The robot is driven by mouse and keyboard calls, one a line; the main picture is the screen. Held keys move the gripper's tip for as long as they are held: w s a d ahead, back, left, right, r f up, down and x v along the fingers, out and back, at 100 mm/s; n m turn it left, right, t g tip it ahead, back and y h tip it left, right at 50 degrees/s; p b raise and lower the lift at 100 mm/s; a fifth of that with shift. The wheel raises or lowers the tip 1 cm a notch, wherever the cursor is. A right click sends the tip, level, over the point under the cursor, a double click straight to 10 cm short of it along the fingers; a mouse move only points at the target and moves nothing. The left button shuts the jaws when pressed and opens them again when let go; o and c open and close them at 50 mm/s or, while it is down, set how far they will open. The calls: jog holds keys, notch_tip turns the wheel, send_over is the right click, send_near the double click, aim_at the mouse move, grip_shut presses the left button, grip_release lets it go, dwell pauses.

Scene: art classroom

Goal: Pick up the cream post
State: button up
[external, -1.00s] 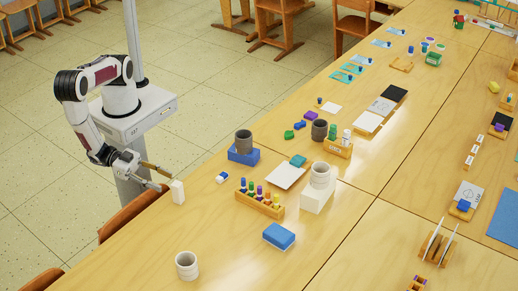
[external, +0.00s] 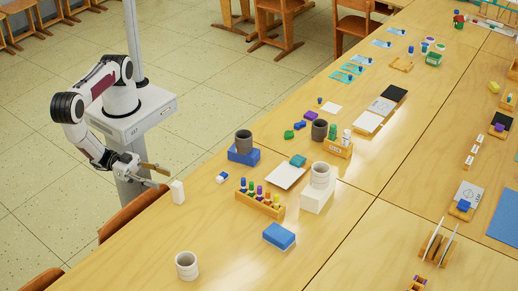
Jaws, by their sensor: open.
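The cream post (external: 177,191) looks like a small pale upright block near the left edge of the wooden table. My gripper (external: 162,178) is open, with its two fingers spread, just to the left of the post and a little above it in the picture. The fingers point toward the post. Nothing is between them, and a small gap seems to separate the fingertips from the post.
A blue-and-white eraser (external: 222,177), a grey cup (external: 243,143) on a blue block (external: 243,157) and a rack of coloured pegs (external: 262,206) stand to the right. A pale cup (external: 187,266) stands nearer. Chair backs (external: 131,214) line the table edge. Table around the post is clear.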

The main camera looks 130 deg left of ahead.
aim_at(173, 183)
jog(key=shift+w+a, duration=0.25)
jog(key=shift+w, duration=0.95)
jog(key=shift+w, duration=0.1)
jog(key=shift+w+a+f, duration=0.1)
jog(key=shift+w+a, duration=0.1)
jog(key=shift+w, duration=0.6)
jog(key=shift+w+a+r, duration=0.1)
jog(key=shift+w+a, duration=0.15)
jog(key=shift+w, duration=0.55)
jog(key=shift+w+a+f, duration=0.1)
jog(key=shift+w+a, duration=0.1)
jog(key=shift+w, duration=0.6)
grip_shut()
